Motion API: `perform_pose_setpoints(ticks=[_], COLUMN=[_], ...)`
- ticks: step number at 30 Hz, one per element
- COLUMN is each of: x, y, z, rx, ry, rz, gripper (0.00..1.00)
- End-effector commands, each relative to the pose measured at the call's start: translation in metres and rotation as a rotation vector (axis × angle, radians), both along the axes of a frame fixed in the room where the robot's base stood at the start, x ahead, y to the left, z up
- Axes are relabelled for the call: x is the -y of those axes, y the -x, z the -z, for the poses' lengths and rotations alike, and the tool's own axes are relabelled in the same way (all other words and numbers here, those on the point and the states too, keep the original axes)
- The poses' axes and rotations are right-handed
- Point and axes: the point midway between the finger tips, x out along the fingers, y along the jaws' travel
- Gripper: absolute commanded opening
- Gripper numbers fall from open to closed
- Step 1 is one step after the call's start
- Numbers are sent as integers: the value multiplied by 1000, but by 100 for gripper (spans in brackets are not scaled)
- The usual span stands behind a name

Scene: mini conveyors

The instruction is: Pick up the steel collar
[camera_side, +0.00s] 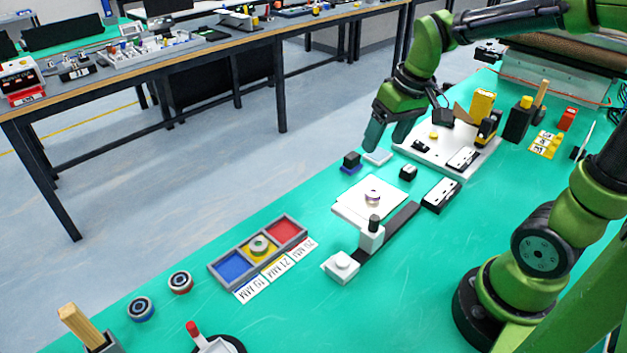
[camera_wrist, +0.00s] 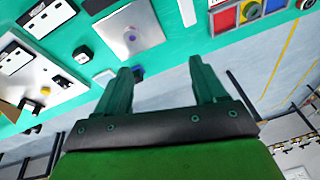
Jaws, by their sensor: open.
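A small silvery ring with a purple tint, seemingly the steel collar (camera_side: 372,197), sits on a pale square plate (camera_side: 350,211) in the side view. In the wrist view a small round thing, likely the same collar (camera_wrist: 130,37), shows on the grey plate (camera_wrist: 148,48). Another ring (camera_side: 260,244) sits in the yellow middle compartment of a three-part tray (camera_side: 213,269). Two dark-rimmed rings (camera_side: 141,309) (camera_side: 180,282) lie on the green table left of it. My gripper (camera_side: 388,140) is open and empty, above the table beyond the plate; its fingers also show in the wrist view (camera_wrist: 161,70).
A dark block on a blue base (camera_side: 351,161) stands close by my gripper. A white board (camera_side: 470,166) with parts lies to the right.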

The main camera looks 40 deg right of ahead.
Motion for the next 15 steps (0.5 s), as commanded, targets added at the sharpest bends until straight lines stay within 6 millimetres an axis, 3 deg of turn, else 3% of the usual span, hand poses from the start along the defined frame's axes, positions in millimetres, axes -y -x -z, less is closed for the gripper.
perform_pose_setpoints(ticks=[3, 7, 12, 15], x=[29, 52, 59, 58], y=[-25, -43, -48, -45], z=[19, 29, 19, 23], rx=[-120, -209, -230, -239], ry=[50, 91, 127, 125], rz=[-137, -316, -488, -529], gripper=[70, 70, 70, 70])
